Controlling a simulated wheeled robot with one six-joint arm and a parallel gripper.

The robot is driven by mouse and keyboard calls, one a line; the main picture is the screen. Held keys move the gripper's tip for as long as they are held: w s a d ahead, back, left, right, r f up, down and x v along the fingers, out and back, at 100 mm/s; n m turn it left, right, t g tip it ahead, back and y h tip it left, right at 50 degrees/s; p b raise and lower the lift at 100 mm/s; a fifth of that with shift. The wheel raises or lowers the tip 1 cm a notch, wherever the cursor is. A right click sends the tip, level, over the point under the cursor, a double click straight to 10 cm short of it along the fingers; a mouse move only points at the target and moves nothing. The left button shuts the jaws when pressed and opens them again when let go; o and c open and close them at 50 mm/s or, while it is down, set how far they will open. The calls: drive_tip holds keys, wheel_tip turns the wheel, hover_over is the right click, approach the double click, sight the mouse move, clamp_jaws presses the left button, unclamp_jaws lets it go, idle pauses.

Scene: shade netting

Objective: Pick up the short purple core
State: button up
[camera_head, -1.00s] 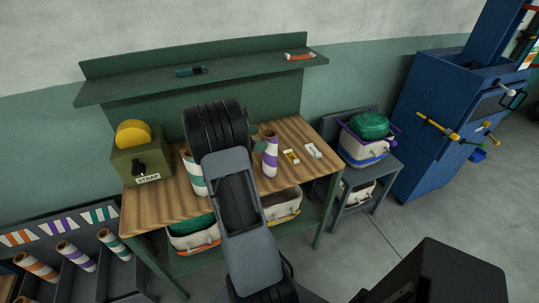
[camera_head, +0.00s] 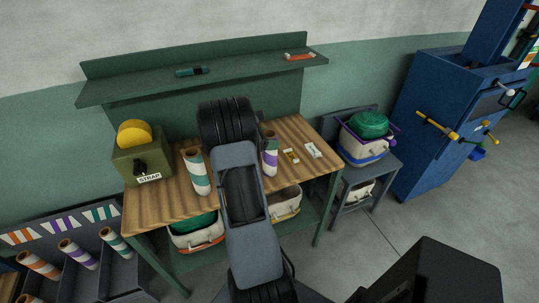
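A white core with purple spiral stripes (camera_head: 270,158) stands upright on the wooden bench, right beside my arm, which covers part of its left side. Another purple-striped core (camera_head: 77,254) leans in the rack at the lower left. I cannot tell from size alone which is the short one. My arm reaches over the middle of the bench. My gripper is hidden behind my own arm links, so its fingers and any contact with the core do not show.
A green-striped core (camera_head: 196,172) stands on the bench (camera_head: 150,208) left of my arm. The olive STRAP box (camera_head: 142,162) is farther left. Two small items (camera_head: 313,150) lie at the right. A green shelf (camera_head: 240,68) overhangs the back. A chair (camera_head: 375,175) holds a crate.

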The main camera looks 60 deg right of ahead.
drive_tip(key=c, duration=0.9)
drive_tip(key=shift+c, duration=0.2)
drive_tip(key=shift+r, duration=0.15)
